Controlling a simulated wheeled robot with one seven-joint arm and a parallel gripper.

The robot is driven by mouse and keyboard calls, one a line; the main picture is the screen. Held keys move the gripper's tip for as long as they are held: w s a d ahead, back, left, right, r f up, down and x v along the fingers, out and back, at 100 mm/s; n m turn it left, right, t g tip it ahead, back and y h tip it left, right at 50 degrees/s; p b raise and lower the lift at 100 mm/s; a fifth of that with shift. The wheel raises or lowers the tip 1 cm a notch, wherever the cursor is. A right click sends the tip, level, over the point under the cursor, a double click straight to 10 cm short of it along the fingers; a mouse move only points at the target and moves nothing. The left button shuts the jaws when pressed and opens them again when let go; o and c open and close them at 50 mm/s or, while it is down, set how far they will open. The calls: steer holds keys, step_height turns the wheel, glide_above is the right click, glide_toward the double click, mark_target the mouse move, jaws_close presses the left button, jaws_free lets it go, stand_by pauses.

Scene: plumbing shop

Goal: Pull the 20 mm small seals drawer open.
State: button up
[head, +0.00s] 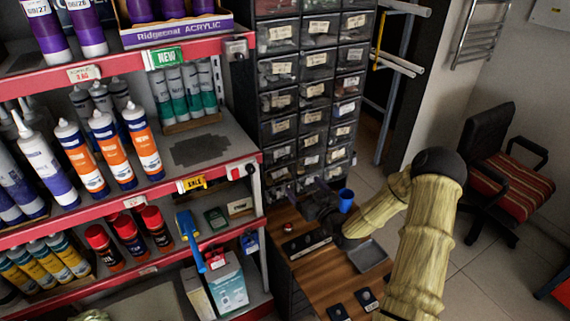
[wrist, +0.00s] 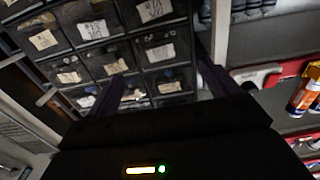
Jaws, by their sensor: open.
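A dark cabinet of small drawers (head: 317,73) stands behind the wooden counter in the head view, each drawer with a pale handwritten label. The labels are too small and blurred to read, so I cannot tell which is the 20 mm small seals drawer. No drawer is clearly pulled out. My gripper (head: 315,192) is low in front of the cabinet's bottom rows, and its fingertips are hard to make out there. In the wrist view my gripper (wrist: 163,82) is open, its two fingers apart and pointing at the drawer fronts (wrist: 102,31). Nothing is between the fingers; contact cannot be judged.
The wooden counter (head: 322,272) holds a blue cup (head: 346,200), a grey tray (head: 368,256) and small dark items. Red-edged shelves (head: 205,151) with tubes and cans stand close on the left. A chair (head: 507,165) and open floor lie to the right.

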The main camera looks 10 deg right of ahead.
steer(key=p+x, duration=0.3)
steer(key=x, duration=1)
steer(key=shift+w+a, duration=0.1)
